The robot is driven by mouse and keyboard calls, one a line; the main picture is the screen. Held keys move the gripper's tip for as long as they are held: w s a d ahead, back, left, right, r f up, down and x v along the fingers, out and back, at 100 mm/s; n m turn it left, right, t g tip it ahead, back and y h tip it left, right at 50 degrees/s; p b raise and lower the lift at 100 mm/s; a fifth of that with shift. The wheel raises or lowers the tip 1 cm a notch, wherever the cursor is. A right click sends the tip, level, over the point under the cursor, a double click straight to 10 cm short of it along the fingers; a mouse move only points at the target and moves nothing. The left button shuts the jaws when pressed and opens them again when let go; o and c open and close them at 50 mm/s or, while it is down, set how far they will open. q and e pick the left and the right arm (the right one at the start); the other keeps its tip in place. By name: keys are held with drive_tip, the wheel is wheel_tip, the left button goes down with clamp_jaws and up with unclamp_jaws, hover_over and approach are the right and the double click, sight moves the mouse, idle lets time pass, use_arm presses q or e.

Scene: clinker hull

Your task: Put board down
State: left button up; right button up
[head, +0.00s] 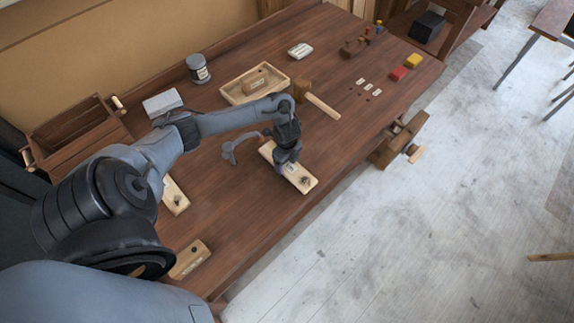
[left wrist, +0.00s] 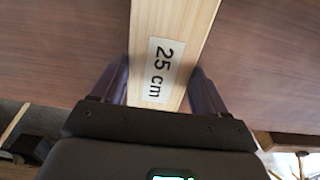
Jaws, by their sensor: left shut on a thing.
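A pale wooden board (head: 301,179) with a dark knot near its end lies under my left gripper (head: 284,163) in the head view. In the left wrist view the board (left wrist: 172,30) carries a white label reading "25 cm". My left gripper (left wrist: 164,92) is shut on the board, one finger on each side of it. The board is at or close above the bench top (head: 235,215); I cannot tell whether it touches. My right gripper is not in view.
Another pale board (head: 174,196) and a small wooden block (head: 190,259) lie to the left. A mallet (head: 320,104) and a wooden tray (head: 237,97) are behind the gripper. A vise (head: 398,141) sits on the right edge. Bench top in front is clear.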

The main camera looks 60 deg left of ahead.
use_arm(q)
drive_tip(key=shift+f, duration=1.1)
drive_tip(key=shift+f, duration=0.1)
drive_tip(key=o, duration=1.1)
